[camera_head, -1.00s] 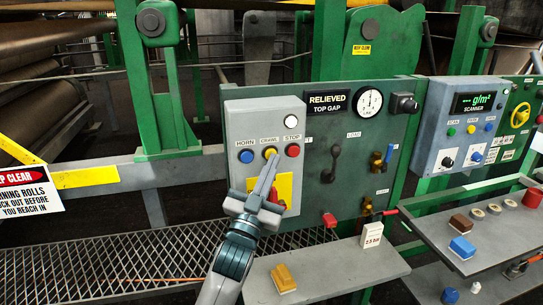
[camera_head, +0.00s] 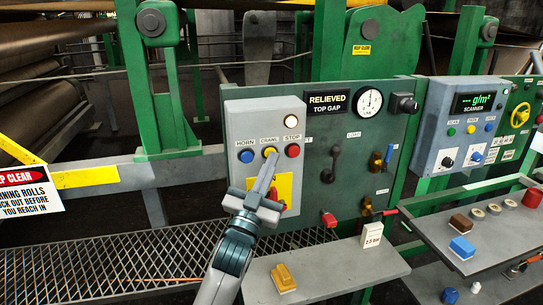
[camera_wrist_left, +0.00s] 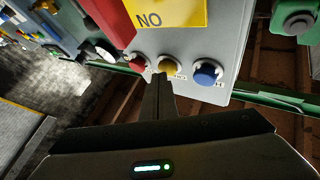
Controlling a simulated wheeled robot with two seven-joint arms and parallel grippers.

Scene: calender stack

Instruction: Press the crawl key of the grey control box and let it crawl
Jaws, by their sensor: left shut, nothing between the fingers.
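The grey control box (camera_head: 237,125) hangs on the green panel. It bears a blue HORN key (camera_head: 246,156), a yellow CRAWL key (camera_head: 269,151) and a red STOP key (camera_head: 292,150) in a row. A round lamp (camera_head: 291,122) above STOP has a warm tint. My left gripper (camera_head: 272,161) is shut and empty, its fingertips at the lower edge of the crawl key. In the left wrist view the tips also meet the yellow key (camera_wrist_left: 168,63); I cannot tell how far it is pressed. My right gripper is out of view.
A red switch and yellow plate (camera_head: 285,183) sit below the keys, partly behind my gripper. Large rolls (camera_head: 60,60) lie at the upper left.

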